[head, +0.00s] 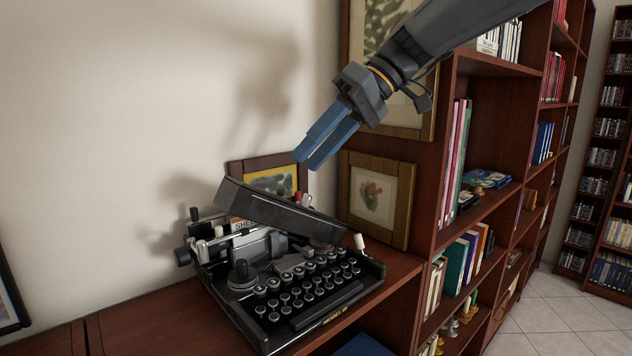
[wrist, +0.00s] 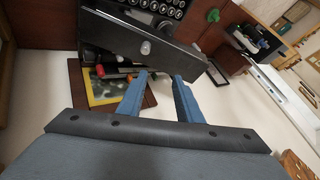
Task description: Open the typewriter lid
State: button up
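The black typewriter (head: 290,290) stands on the wooden shelf top, with its round keys facing the front. Its dark lid (head: 272,212) is tilted up above the type area, with the inner mechanism showing beneath it. In the wrist view the lid (wrist: 175,60) is a dark panel with a pale round knob, just beyond my fingertips. My gripper (head: 308,160) is above and behind the lid, its blue fingers pointing down and left. In the wrist view the fingers (wrist: 160,77) are apart with nothing held between them. In the head view they look clear of the lid.
A small framed picture (head: 268,172) leans on the wall behind the typewriter, and another framed picture (head: 376,200) is to its right. A tall bookcase (head: 480,200) with books stands close on the right. The shelf top (head: 160,320) is clear left of the typewriter.

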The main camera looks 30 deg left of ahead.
jog(key=shift+r, duration=1.75)
jog(key=shift+c, duration=0.3)
